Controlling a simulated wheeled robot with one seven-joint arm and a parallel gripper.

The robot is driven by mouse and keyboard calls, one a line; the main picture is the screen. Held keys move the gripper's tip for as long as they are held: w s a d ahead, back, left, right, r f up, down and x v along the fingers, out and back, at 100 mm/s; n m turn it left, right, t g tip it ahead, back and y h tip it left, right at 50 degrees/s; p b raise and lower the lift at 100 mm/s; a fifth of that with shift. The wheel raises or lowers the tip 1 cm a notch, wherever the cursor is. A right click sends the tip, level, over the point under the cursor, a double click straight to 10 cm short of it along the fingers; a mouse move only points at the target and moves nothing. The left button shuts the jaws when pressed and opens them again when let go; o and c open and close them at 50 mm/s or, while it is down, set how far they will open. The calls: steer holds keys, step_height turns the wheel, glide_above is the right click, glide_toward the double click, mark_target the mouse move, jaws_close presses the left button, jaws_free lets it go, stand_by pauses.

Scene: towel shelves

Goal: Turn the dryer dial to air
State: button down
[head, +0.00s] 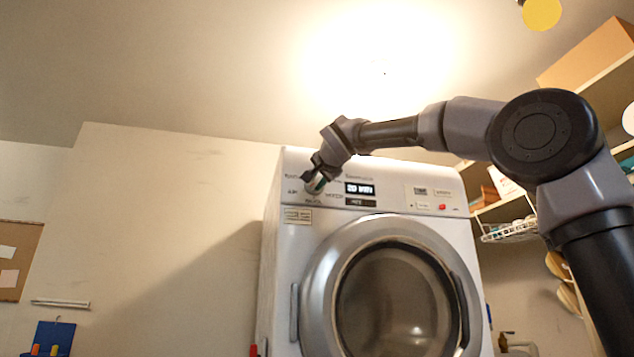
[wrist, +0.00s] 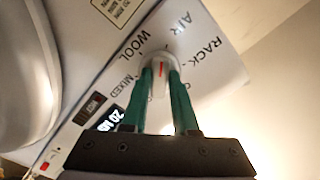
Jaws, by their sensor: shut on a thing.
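The dryer (head: 292,250) stands ahead with its control panel at the top. Its white dial (wrist: 161,58) has a red mark and printed words around it, among them WOOL (wrist: 131,49), AIR (wrist: 182,23), RACK (wrist: 205,48) and MIXED (wrist: 122,85). In the wrist view the red mark lies between my fingers, and I cannot tell for sure which word it points at. My gripper (wrist: 161,76) is shut on the dial, one green finger on each side. In the head view my gripper (head: 317,181) covers most of the dial at the panel's left.
A lit display (head: 360,188) reads 20 MIN, right of the dial. A red button (head: 442,207) sits further right. The round dryer door (head: 318,290) is below. Shelves with a wire basket (head: 512,230) stand at the right.

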steer(key=shift+f+m, duration=0.1)
steer(key=shift+m, duration=0.7)
steer(key=shift+a, duration=0.1)
steer(key=c, duration=0.7)
jaws_free()
steer(key=shift+s+d, duration=0.2)
steer(key=shift+s, duration=0.25)
steer(key=v, duration=1)
